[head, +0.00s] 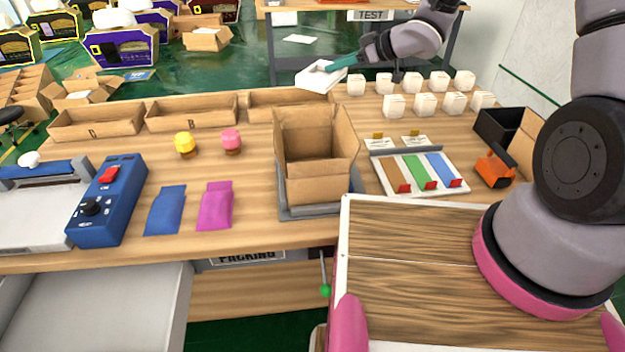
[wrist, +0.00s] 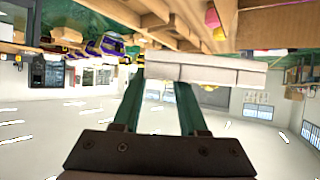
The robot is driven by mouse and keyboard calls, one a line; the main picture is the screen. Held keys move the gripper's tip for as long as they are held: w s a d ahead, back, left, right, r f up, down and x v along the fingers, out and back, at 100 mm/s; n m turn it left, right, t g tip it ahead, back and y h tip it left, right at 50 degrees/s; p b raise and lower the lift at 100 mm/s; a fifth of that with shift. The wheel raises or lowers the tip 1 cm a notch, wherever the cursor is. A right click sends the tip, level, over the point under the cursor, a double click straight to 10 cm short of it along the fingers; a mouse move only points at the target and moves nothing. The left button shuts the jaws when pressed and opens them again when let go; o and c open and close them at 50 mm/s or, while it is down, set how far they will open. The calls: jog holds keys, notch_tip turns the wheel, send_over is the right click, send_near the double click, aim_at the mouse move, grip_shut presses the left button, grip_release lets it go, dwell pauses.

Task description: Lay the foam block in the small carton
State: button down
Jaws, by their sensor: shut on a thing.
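The foam block (head: 318,78) is a flat white slab held in the air beyond the small carton, near the back edge of the table. My gripper (head: 338,66) has teal fingers and is shut on its edge. In the wrist view, the foam block (wrist: 205,68) lies across the fingertips of my gripper (wrist: 162,84), reaching farther to the right. The small carton (head: 310,180) is brown cardboard, open at the top with raised flaps, and stands upright on a grey base at the middle of the table. The carton's floor is hidden.
Several white cubes (head: 424,104) stand right of the block. Long cardboard trays (head: 190,113) line the back left. A yellow jar (head: 184,145), a pink jar (head: 231,141), blue and magenta pouches (head: 216,207) and a blue machine (head: 110,205) are left of the carton. A colour-striped rack (head: 420,172) is right.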

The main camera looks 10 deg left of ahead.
aim_at(307, 84)
jog(key=s+a+n+g, duration=0.2)
jog(key=s, duration=0.2)
jog(key=s+a+n+g, duration=0.2)
jog(key=s, duration=0.2)
jog(key=s+a+n+g, duration=0.2)
jog(key=s+g, duration=0.1)
jog(key=s, duration=0.1)
jog(key=shift+a+f+n+y, duration=0.3)
jog(key=shift+a+n+y, duration=0.05)
jog(key=shift+n+y, duration=0.05)
jog(key=shift+n+g, duration=0.3)
jog(key=shift+g, duration=0.1)
jog(key=shift+s+f, duration=0.2)
jog(key=shift+f, duration=2.35)
jog(key=shift+s+f, duration=0.15)
jog(key=shift+f, duration=2.35)
jog(key=shift+c, duration=2.2)
grip_release()
jog(key=shift+f, duration=0.1)
